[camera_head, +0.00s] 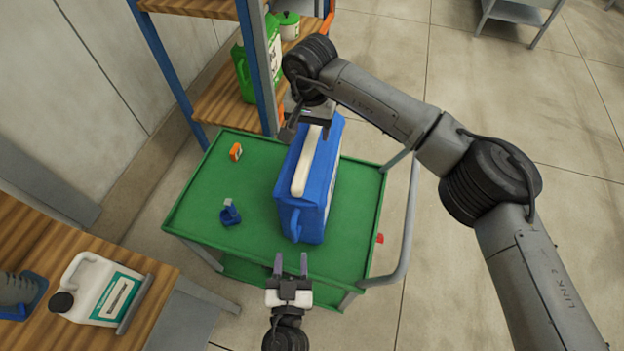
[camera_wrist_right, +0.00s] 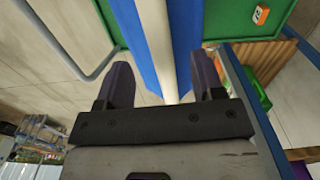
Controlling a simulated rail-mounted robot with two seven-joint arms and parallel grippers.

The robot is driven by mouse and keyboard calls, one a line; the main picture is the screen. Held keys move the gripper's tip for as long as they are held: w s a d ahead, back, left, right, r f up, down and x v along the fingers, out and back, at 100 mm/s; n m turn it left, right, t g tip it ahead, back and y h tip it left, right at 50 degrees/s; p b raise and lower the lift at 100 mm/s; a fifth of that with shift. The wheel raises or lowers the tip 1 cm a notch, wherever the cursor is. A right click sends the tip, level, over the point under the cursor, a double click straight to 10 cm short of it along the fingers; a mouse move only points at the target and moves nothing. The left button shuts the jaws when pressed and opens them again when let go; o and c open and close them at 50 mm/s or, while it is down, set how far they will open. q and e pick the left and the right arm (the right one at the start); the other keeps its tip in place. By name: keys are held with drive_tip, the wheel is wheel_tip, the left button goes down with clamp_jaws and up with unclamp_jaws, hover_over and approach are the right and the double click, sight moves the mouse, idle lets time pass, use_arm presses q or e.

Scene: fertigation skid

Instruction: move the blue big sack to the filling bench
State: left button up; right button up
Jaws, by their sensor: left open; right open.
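The blue big sack (camera_head: 318,190) stands on the green cart (camera_head: 190,185), with a pale strip along its top and blue handles at its ends. My right gripper (camera_head: 307,126) is open at the sack's far end. In the right wrist view, the sack (camera_wrist_right: 187,40) and its pale strip run between the open fingers (camera_wrist_right: 165,88); contact cannot be told. My left gripper (camera_head: 291,264) is open and empty, just short of the sack's near end. A wooden-topped bench (camera_head: 150,268) is at the lower left; I cannot tell if it is the filling bench.
An orange box (camera_head: 235,152) and a small blue item (camera_head: 230,212) lie on the cart's left part. A shelf rack (camera_head: 215,105) with green containers (camera_head: 243,72) is behind the cart.

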sight(310, 140)
use_arm(q)
drive_tip(key=shift+w+d, duration=0.1)
drive_tip(key=shift+w, duration=3.5)
use_arm(e)
drive_tip(key=shift+f, duration=3.6)
use_arm(q)
clamp_jaws()
use_arm(e)
drive_tip(key=c, duration=0.9)
clamp_jaws()
use_arm(q)
drive_tip(key=shift+r, duration=0.2)
use_arm(e)
drive_tip(key=shift+r, duration=0.2)
